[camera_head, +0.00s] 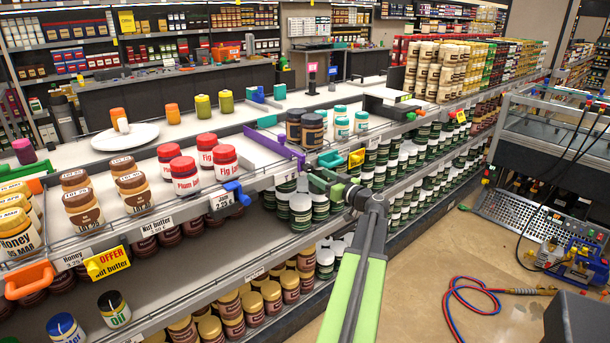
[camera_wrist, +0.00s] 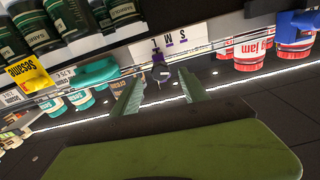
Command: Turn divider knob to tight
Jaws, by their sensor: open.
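My gripper (camera_wrist: 160,82) is open, one green finger either side of the knob's place in the picture. The knob appears just beyond the fingertips; I cannot tell whether they touch it.
A blue clip (camera_head: 237,193), an orange clip (camera_head: 29,279) and a yellow clip (camera_head: 356,158) stick out along the shelf front. Red-lidded jars (camera_head: 221,163) stand left of the divider. Aisle floor (camera_head: 430,270) is free at right, with hoses (camera_head: 470,293) lying on it.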

